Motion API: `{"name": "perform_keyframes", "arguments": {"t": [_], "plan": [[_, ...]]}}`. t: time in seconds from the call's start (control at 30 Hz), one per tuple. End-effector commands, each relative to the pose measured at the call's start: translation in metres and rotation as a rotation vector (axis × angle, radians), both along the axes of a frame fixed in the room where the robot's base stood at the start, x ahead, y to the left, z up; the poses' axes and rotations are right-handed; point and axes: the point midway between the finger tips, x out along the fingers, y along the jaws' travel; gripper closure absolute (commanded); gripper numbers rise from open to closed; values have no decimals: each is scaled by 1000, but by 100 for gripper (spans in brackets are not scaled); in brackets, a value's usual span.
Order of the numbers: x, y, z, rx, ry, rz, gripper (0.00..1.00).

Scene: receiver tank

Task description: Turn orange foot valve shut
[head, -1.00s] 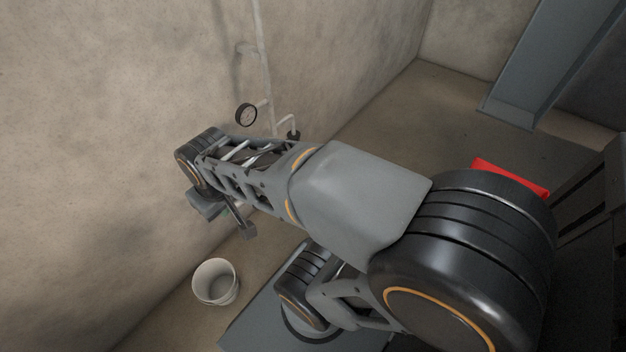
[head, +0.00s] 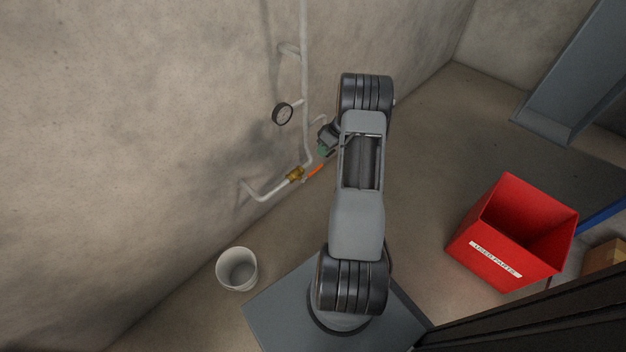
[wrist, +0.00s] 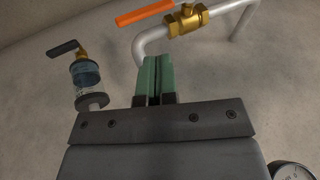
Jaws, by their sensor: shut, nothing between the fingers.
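The orange valve handle (head: 317,168) sits on a brass valve body (head: 295,174) in the white pipe low on the wall. In the wrist view the orange handle (wrist: 146,12) points left from the brass body (wrist: 186,20), roughly in line with the pipe beside it. My gripper (wrist: 154,62) has its green fingers together with nothing between them. It appears below the handle in the wrist view, apart from it. In the head view my gripper (head: 323,150) is just above the handle, partly hidden by my arm.
A round gauge (head: 283,114) hangs beside the vertical pipe (head: 305,60). The wrist view shows a clear bowl fitting with a black lever (wrist: 63,49) at left. A white bucket (head: 237,269) and a red used-parts bin (head: 503,262) stand on the floor.

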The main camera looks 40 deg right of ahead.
Motion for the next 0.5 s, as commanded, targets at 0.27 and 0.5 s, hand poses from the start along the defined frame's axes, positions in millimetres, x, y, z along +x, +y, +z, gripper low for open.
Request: {"name": "perform_keyframes", "arguments": {"t": [0.27, 0.5], "plan": [[-15, -36, -54, 38, -68, 6, 100], [-10, -27, -84, 43, -78, 12, 100]]}}
